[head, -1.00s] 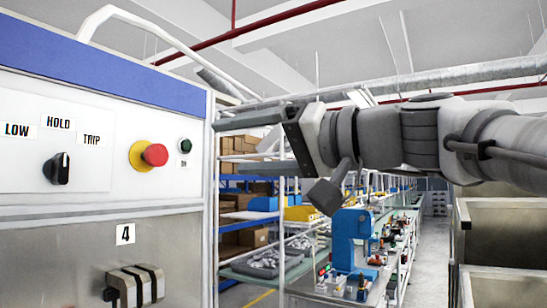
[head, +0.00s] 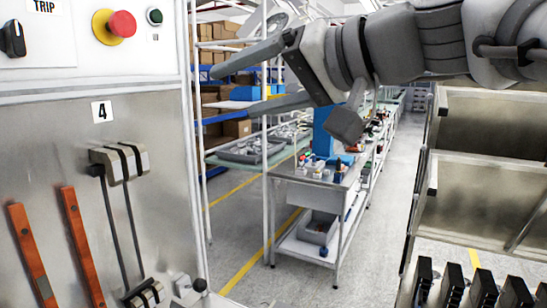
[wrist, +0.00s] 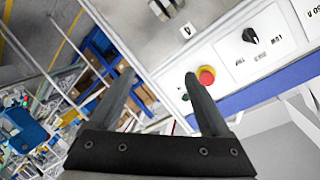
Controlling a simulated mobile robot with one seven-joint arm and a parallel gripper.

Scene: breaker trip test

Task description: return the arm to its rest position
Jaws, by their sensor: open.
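My gripper (head: 232,85) is in the upper middle of the head view, its two fingers spread apart and pointing left toward the panel. It is open and holds nothing. In the wrist view my gripper (wrist: 158,80) also shows empty between its fingers. The test panel (head: 60,140) stands at the left, with a red button on a yellow collar (head: 122,24) and a black selector knob (head: 13,38) near its top. In the wrist view the red button (wrist: 206,76) shows close beside one fingertip in the picture; I cannot tell the distance.
A steel cart (head: 310,190) and shelves with cardboard boxes (head: 236,128) stand behind my gripper. Orange bars (head: 82,245) and a black-striped connector block (head: 124,163) are on the lower panel. Metal bins (head: 490,195) stand at the right. Grey floor lies between.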

